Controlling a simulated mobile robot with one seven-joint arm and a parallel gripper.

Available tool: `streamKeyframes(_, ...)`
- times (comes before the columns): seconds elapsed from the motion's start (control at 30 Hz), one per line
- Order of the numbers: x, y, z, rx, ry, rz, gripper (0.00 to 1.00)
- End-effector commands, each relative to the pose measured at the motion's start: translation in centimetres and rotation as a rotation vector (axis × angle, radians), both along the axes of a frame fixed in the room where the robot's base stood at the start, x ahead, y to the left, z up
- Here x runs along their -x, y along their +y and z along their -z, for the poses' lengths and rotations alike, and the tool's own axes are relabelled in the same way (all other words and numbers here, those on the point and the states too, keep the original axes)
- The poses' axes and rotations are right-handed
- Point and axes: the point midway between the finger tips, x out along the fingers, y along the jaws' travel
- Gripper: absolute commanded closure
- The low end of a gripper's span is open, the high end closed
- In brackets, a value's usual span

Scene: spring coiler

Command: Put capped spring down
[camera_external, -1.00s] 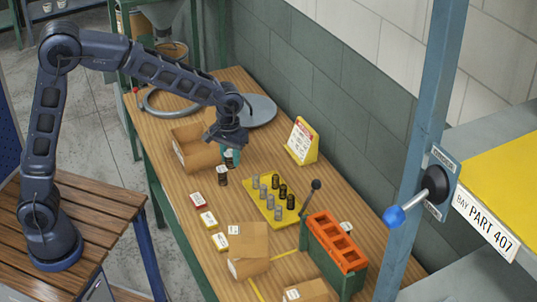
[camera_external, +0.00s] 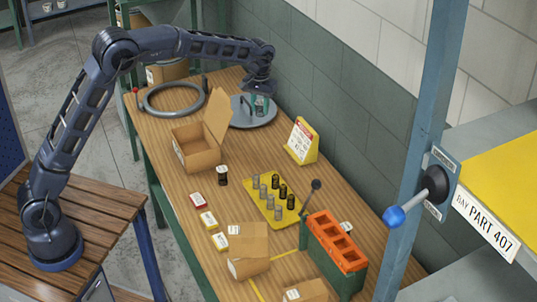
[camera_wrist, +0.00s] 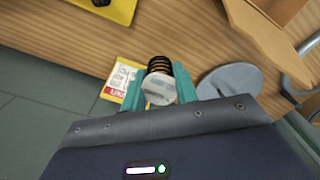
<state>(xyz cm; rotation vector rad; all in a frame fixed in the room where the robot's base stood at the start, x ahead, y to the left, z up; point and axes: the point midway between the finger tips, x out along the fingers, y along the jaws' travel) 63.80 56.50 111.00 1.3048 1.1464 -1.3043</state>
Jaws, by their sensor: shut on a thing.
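My gripper (camera_external: 259,104) is at the far end of the workbench, above the grey round disc (camera_external: 242,118). Its teal fingers are shut on a capped spring (camera_wrist: 160,84), which shows dark coils and a pale cap in the wrist view. In the external view the held spring is small and mostly hidden by the fingers. I cannot tell whether it touches the disc. In the wrist view the disc (camera_wrist: 230,78) lies to the right of the spring. Another dark capped spring (camera_external: 222,175) stands on the bench in front of the open cardboard box.
The open cardboard box (camera_external: 195,160) has a raised flap. A grey ring (camera_external: 152,100) lies left of the disc. A yellow sign (camera_external: 301,141) stands by the wall. A yellow board (camera_external: 262,208) holds several springs. An orange-topped green fixture (camera_external: 336,240) stands nearer.

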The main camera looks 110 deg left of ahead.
Motion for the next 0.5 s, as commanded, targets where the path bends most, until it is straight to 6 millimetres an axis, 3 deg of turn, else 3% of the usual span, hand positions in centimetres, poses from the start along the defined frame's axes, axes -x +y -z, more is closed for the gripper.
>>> streamKeyframes(0.03,0.7,2.2,0.2,0.0,0.001,-0.008,0.92)
streamKeyframes(0.2,2.5,7.6,0.5,0.0,-0.001,-0.016,0.92)
streamKeyframes(0.33,3.6,10.1,0.7,0.001,-0.001,-0.018,0.92)
streamKeyframes(0.5,4.3,11.5,1.2,0.002,-0.001,-0.018,0.92)
